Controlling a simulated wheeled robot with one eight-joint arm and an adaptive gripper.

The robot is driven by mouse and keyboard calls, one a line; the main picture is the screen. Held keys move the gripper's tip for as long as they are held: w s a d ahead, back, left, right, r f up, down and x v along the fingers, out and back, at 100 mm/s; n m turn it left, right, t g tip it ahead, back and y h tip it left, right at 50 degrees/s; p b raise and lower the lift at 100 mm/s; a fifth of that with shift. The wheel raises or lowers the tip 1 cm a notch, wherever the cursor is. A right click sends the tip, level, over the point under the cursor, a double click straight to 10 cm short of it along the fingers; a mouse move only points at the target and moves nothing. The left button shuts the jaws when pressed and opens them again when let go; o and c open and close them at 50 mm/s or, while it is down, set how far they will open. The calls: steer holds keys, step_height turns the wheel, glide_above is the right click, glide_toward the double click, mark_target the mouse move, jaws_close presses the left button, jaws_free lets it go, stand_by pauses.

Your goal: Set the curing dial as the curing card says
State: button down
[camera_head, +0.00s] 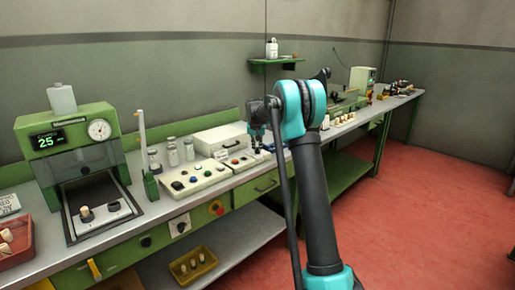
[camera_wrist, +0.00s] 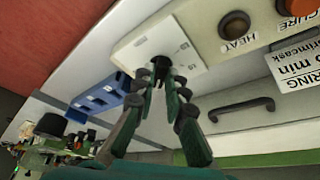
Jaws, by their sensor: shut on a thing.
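In the wrist view, a dark dial knob (camera_wrist: 161,66) stands on a pale dial box (camera_wrist: 140,50) with small marks too small to read. My gripper (camera_wrist: 161,84), with green fingers, is shut on this knob. The knob's pointer setting is hidden between the fingers. The curing card (camera_wrist: 297,72) is at the right edge, cut off and tilted; I make out "RING", "min" and part of a word, but not the whole figure. In the head view, my gripper (camera_head: 258,142) is low over the bench beside the button panel, and the dial is mostly hidden.
A panel with a brown HEAT button (camera_wrist: 235,24) and part of a CURE label adjoins the dial box. A drawer handle (camera_wrist: 242,108) is nearby. Blue trays (camera_wrist: 98,98) lie on the other side. A green machine (camera_head: 66,135) reading 25 stands at the bench's left.

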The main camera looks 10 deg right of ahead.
stand_by(0.5)
steer(key=c, duration=1.6)
jaws_free()
steer(key=shift+o, duration=0.2)
steer(key=v, duration=1.2)
steer(key=shift+s, duration=0.1)
steer(key=s+d+f+n, duration=0.1)
steer(key=s+f, duration=0.6)
steer(key=s, duration=1)
steer(key=s+d+f, duration=0.2)
steer(key=s+f, duration=0.6)
steer(key=s, duration=0.9)
steer(key=s+d+f+n+y, duration=0.1)
steer(key=s+f, duration=0.6)
steer(key=s, duration=0.9)
steer(key=shift+s+d+f+n, duration=0.2)
steer(key=shift+s+d+n, duration=0.15)
steer(key=shift+d, duration=0.4)
